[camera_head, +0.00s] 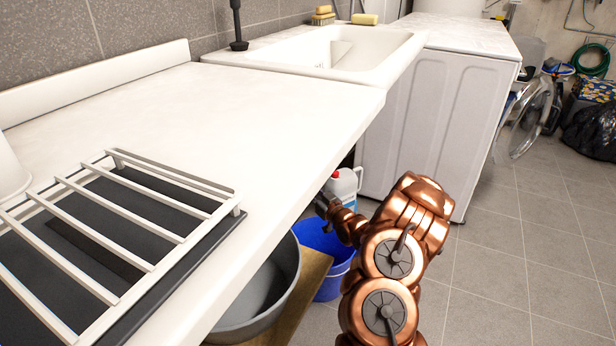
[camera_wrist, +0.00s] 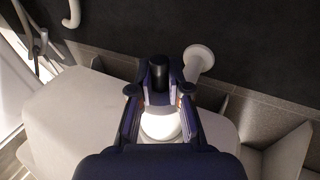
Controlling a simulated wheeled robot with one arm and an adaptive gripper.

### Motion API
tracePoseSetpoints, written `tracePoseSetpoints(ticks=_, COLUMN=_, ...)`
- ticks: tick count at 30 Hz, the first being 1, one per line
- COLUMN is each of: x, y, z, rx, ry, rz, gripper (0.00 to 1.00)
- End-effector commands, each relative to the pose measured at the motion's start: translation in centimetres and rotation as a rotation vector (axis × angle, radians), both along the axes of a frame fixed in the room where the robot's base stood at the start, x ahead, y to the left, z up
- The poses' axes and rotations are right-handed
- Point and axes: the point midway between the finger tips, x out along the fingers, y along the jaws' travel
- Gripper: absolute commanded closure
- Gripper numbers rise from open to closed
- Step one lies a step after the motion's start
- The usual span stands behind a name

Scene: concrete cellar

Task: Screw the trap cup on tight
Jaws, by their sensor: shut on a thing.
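In the wrist view my gripper (camera_wrist: 160,92) is under the sink, with its two fingers on either side of a round white trap cup (camera_wrist: 160,126). The fingers are closed on the cup. A short black cylinder (camera_wrist: 158,68) stands just beyond it, between the fingertips. The cup's thread is hidden, so I cannot tell how tightly it sits. In the head view my arm reaches under the counter, and only the dark rear part of the gripper shows. The cup is hidden there.
A white pipe with a round wall flange (camera_wrist: 200,58) runs close to the right finger. In the head view a blue bucket (camera_head: 328,255), a grey tub (camera_head: 262,290) and a white jug (camera_head: 345,185) stand below the counter (camera_head: 200,110).

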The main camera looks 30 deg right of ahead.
Motion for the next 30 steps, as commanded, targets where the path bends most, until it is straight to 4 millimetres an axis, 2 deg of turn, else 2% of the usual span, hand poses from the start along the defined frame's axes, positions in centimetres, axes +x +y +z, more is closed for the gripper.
tracePoseSetpoints(ticks=2, x=0.0, y=0.03, z=-0.01, rx=0.0, ry=0.0, rz=0.001, gripper=1.0)
tracePoseSetpoints(ticks=8, x=0.0, y=0.03, z=-0.01, rx=0.0, ry=0.0, rz=0.001, gripper=1.0)
tracePoseSetpoints(ticks=9, x=0.0, y=0.03, z=-0.01, rx=0.0, ry=0.0, rz=0.001, gripper=0.83)
tracePoseSetpoints(ticks=17, x=0.0, y=0.02, z=-0.01, rx=0.0, ry=0.0, rz=0.0, gripper=0.56)
tracePoseSetpoints(ticks=23, x=0.0, y=0.02, z=-0.01, rx=0.0, ry=0.0, rz=0.0, gripper=0.54)
tracePoseSetpoints(ticks=27, x=0.0, y=0.01, z=-0.02, rx=0.0, ry=0.0, rz=0.0, gripper=0.42)
tracePoseSetpoints(ticks=30, x=0.0, y=0.01, z=-0.02, rx=0.0, ry=0.0, rz=0.0, gripper=0.42)
